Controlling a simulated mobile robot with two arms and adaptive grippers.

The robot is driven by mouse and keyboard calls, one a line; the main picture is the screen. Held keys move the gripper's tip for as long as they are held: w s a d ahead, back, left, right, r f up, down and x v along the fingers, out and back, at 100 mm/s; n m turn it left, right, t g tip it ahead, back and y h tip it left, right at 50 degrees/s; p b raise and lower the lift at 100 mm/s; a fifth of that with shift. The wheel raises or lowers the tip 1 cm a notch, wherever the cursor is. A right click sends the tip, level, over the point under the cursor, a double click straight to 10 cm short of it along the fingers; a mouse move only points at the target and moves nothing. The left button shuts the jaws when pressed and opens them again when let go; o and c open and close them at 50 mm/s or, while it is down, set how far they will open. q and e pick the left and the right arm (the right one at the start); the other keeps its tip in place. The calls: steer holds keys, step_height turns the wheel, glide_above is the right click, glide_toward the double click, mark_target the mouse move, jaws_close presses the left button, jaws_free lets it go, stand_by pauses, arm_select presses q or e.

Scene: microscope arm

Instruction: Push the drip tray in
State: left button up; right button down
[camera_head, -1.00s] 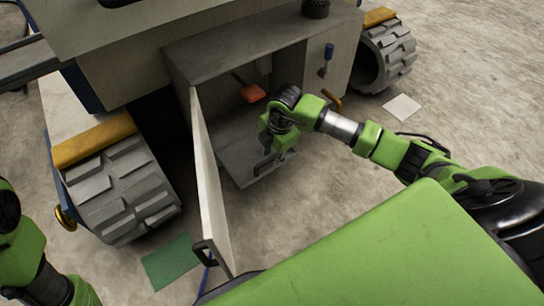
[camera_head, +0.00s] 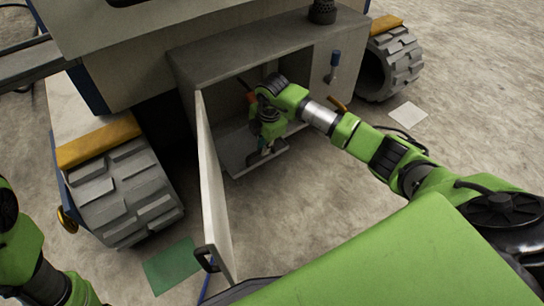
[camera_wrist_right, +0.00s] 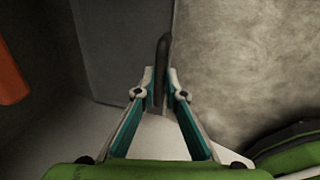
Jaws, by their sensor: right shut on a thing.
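The drip tray (camera_head: 236,163) is a flat grey tray low in the open compartment of the machine, its front edge showing near the opening. My right gripper (camera_head: 266,150) is at the tray's front, reaching down from the right. In the right wrist view my right gripper (camera_wrist_right: 161,95) is shut around a dark upright bar (camera_wrist_right: 162,60), seemingly the tray's handle. My arm hides part of the tray and the compartment interior. My left arm shows at the lower left, but its gripper is out of view.
The compartment door (camera_head: 212,190) stands open left of the tray, with a black handle (camera_head: 206,259). An orange-red part (camera_head: 251,98) is inside the compartment; it also shows in the wrist view (camera_wrist_right: 10,75). Treaded wheels (camera_head: 125,190) flank the compartment.

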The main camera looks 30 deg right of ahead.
steer(key=shift+w+a, duration=0.15)
steer(key=shift+w, duration=1.35)
steer(key=c, duration=2.1)
jaws_free()
steer(key=r, duration=0.4)
steer(key=s+r, duration=0.1)
steer(key=r, duration=0.3)
steer(key=s+r, duration=0.1)
steer(key=r, duration=0.2)
steer(key=shift+s+r, duration=0.2)
steer(key=shift+r, duration=0.2)
